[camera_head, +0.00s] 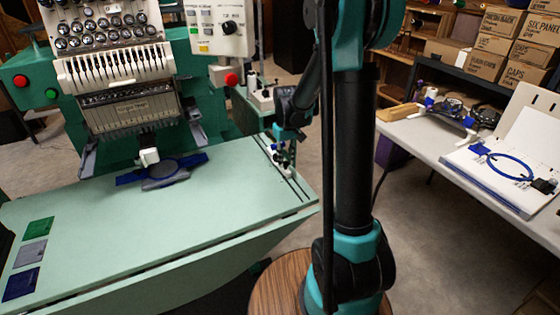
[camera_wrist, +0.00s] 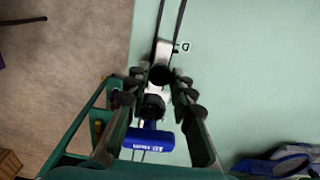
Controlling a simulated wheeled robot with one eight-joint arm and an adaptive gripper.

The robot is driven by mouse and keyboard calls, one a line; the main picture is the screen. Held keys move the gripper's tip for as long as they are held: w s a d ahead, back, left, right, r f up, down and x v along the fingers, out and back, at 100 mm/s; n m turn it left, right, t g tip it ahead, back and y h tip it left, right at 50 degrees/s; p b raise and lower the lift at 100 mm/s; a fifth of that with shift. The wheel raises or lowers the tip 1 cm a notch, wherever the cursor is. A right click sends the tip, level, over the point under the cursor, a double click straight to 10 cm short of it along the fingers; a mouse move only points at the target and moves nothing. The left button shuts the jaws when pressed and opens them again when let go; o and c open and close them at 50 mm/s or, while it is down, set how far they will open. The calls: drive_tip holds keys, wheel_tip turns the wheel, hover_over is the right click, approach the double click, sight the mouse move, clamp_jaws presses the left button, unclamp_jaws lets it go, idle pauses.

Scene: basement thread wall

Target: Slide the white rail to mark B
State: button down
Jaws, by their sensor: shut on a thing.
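The white rail (camera_head: 277,168) sits at the right edge of the pale green table, over two dark parallel slots. In the wrist view a white part of it (camera_wrist: 165,50) shows just beyond my fingertips, with the slots running away from it. My gripper (camera_head: 283,152) is low over the rail. In the wrist view my gripper (camera_wrist: 158,85) has its fingers on either side of a dark round knob (camera_wrist: 160,74) and is shut on it; the finger contact is partly hidden. A small letter mark (camera_wrist: 183,46) is beside the rail; its letter is hard to read.
The embroidery machine (camera_head: 125,90) stands behind the green table (camera_head: 140,230). A blue hoop (camera_head: 165,172) lies under its head, and coloured swatches (camera_head: 30,253) lie at the left. A white table (camera_head: 425,130) with hoop gear is at the right, beyond open floor.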

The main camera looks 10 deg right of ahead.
drive_tip(key=shift+w, duration=0.3)
drive_tip(key=shift+w+a, duration=0.1)
drive_tip(key=shift+w, duration=0.25)
drive_tip(key=shift+w+a, duration=0.15)
drive_tip(key=shift+w, duration=0.5)
drive_tip(key=shift+w+a, duration=0.1)
drive_tip(key=shift+w, duration=0.2)
drive_tip(key=shift+w+a, duration=0.3)
drive_tip(key=shift+w, duration=0.65)
drive_tip(key=shift+w+a, duration=0.25)
drive_tip(key=shift+w, duration=0.7)
drive_tip(key=shift+w+a, duration=0.3)
drive_tip(key=shift+w, duration=0.65)
drive_tip(key=c, duration=1.4)
unclamp_jaws()
drive_tip(key=shift+o, duration=0.2)
drive_tip(key=shift+a, duration=0.1)
